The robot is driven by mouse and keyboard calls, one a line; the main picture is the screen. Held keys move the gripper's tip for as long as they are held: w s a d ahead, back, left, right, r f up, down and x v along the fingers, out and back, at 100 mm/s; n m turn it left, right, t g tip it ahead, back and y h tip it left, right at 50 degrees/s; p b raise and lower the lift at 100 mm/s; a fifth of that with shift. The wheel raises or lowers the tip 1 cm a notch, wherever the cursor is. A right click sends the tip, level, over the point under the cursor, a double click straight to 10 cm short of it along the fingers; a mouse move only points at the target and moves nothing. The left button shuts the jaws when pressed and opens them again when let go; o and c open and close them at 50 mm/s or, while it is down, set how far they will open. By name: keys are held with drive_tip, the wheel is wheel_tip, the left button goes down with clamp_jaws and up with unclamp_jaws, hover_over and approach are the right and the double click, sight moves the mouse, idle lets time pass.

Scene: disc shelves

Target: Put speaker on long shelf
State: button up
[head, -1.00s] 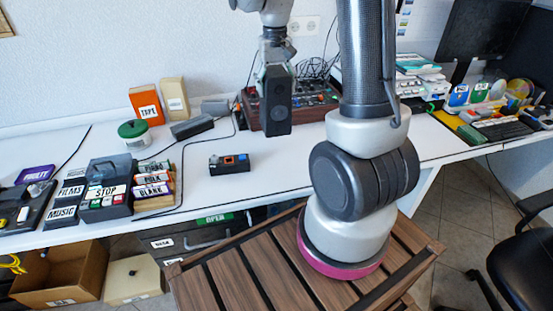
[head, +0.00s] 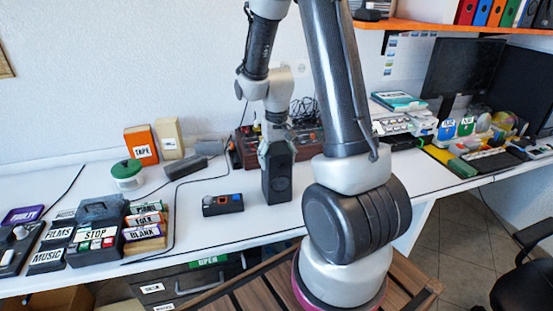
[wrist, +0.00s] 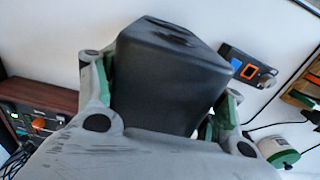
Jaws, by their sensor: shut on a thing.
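My gripper (head: 275,147) is shut on a black box-shaped speaker (head: 277,180), holding it upright by its upper end over the white desk. In the wrist view the speaker (wrist: 165,80) sits between the green-edged fingers. I cannot tell whether its bottom touches the desk. An orange wall shelf (head: 420,22) shows at the upper right, high above the desk, with a small dark object and several coloured binders on it; its right end is cut off by the frame.
A small black device (head: 222,204) lies left of the speaker, and a red-brown mixer (head: 247,150) with cables stands behind. A dark monitor (head: 468,70) stands below the shelf at right. Labelled cases (head: 97,228) fill the desk's left.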

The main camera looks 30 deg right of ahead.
drive_tip(key=shift+f, duration=0.1)
drive_tip(key=o, duration=1.9)
